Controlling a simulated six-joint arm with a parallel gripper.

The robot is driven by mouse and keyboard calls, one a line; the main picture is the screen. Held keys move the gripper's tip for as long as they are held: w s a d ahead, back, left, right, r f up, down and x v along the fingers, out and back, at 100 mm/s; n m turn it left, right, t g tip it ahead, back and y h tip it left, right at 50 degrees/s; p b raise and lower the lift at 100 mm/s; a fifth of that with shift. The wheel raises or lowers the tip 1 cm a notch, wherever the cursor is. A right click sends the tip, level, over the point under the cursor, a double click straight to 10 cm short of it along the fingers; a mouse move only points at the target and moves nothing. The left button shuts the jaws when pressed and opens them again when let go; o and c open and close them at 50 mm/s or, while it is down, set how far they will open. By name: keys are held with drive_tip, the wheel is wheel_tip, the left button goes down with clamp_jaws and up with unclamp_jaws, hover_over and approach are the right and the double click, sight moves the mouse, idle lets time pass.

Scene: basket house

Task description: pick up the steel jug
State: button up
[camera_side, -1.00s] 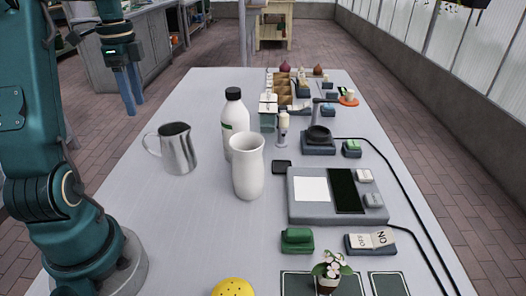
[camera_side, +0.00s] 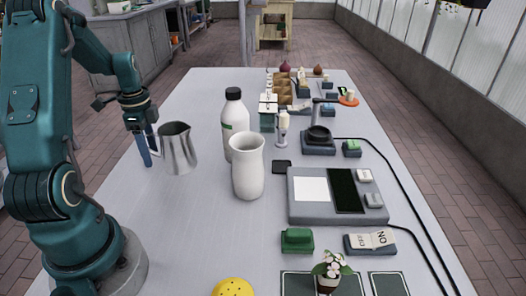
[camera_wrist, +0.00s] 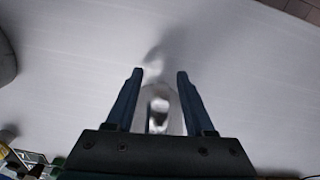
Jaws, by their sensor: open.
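The steel jug (camera_side: 179,150) stands upright on the grey table, left of the white bottle and vase. My gripper (camera_side: 146,158) is at the jug's left, on its handle side, with the fingers pointing down. In the side view the fingers cover most of the handle. In the wrist view my gripper (camera_wrist: 157,75) is open, and a blurred shiny metal shape, likely the jug (camera_wrist: 158,112), shows between its two blue fingers. I cannot tell whether the fingers touch the jug.
A white bottle (camera_side: 235,115) and a cream vase (camera_side: 247,168) stand close to the jug's right. A grey panel (camera_side: 336,213) and several small items fill the table's right side. The table (camera_side: 205,90) is clear behind the jug.

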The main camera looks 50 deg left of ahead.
drive_tip(key=shift+c, duration=0.3)
clamp_jaws()
idle(1.2)
